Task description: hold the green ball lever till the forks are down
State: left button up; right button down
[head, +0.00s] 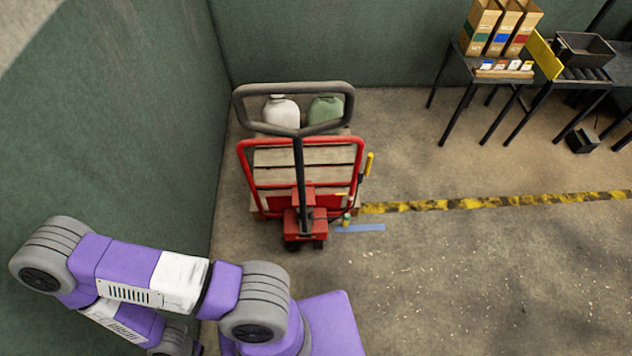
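A red pallet jack (306,197) stands at the wall with its dark loop handle (240,100) upright. A small green and yellow knob (346,217), perhaps the ball lever, shows low at the right of its base; it is too small to tell its position. A wooden pallet or crate (280,158) sits behind the red frame. The forks are hidden, so I cannot tell their height. My purple and grey left arm shows at lower left, apart from the jack. Neither gripper is in view.
A white container (281,111) and a green container (325,109) stand behind the loop handle. A yellow handle (368,165) is at the frame's right. Yellow-black tape (470,203) and blue tape (360,228) mark the floor. Tables (461,65) stand at upper right; the floor at lower right is open.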

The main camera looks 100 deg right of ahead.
aim_at(346, 216)
jog(key=z, duration=3.4)
jog(key=i, duration=0.5)
jog(key=u, duration=0.55)
jog(key=k, duration=1.5)
jog(key=z, duration=0.55)
jog(key=i, duration=1)
jog(key=u, duration=0.35)
jog(key=i, duration=0.8)
jog(key=u, duration=0.1)
